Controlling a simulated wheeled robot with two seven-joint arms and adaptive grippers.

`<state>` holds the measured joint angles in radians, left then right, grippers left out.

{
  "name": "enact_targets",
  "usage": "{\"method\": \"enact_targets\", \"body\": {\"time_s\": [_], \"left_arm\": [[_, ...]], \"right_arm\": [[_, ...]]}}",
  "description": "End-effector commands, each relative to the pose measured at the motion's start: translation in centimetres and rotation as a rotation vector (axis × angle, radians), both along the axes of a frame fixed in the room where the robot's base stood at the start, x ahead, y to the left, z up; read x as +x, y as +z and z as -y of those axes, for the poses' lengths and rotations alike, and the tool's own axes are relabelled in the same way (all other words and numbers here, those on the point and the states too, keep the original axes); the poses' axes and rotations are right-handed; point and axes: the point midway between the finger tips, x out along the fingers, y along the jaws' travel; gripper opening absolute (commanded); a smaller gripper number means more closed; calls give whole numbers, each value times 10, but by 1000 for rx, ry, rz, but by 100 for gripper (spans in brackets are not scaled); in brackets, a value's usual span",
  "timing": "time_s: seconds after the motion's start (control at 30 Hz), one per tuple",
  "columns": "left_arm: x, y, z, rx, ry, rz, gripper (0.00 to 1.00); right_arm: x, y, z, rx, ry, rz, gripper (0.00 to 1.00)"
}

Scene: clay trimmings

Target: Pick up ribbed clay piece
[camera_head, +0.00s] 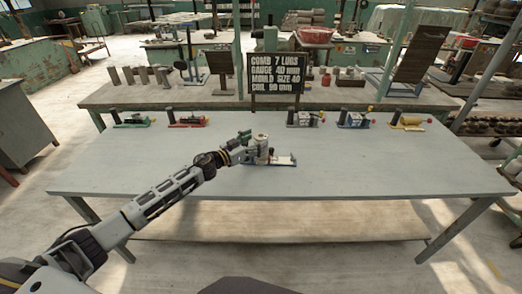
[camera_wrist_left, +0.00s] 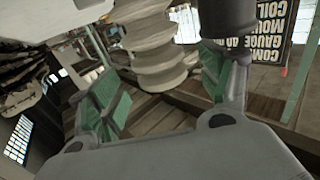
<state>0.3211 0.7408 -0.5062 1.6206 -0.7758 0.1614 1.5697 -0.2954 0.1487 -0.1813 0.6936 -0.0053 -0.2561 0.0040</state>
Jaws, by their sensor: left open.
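The ribbed clay piece (camera_wrist_left: 155,52) is pale beige with stacked rounded ridges. It stands upright in the head view (camera_head: 262,148), near the middle of the table. My left gripper (camera_wrist_left: 158,95) is open, with green pads on either side of the piece in the wrist view. The right-hand pad is close to it; I cannot tell whether it touches. In the head view my left gripper (camera_head: 248,143) is at the piece from the left and hides part of it. My right gripper is out of view.
Several tool sets, one with a red base (camera_head: 187,122), line the back edge. A black sign (camera_head: 277,73) stands behind. The table's front and right are clear.

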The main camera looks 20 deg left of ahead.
Motion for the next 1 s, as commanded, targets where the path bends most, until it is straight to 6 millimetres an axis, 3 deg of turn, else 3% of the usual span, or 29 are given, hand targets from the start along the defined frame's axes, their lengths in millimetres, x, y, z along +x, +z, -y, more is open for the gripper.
{"method": "enact_targets", "body": {"time_s": [0.3,0.57,0.97,1.0], "left_arm": [[21,3,12,-1,0,1,78],[27,2,16,-1,-1,-1,78],[27,2,16,1,0,-1,78],[27,2,16,1,0,-1,74]], "right_arm": [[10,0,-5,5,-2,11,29],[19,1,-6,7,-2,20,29],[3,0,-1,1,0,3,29],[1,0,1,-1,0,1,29]]}}
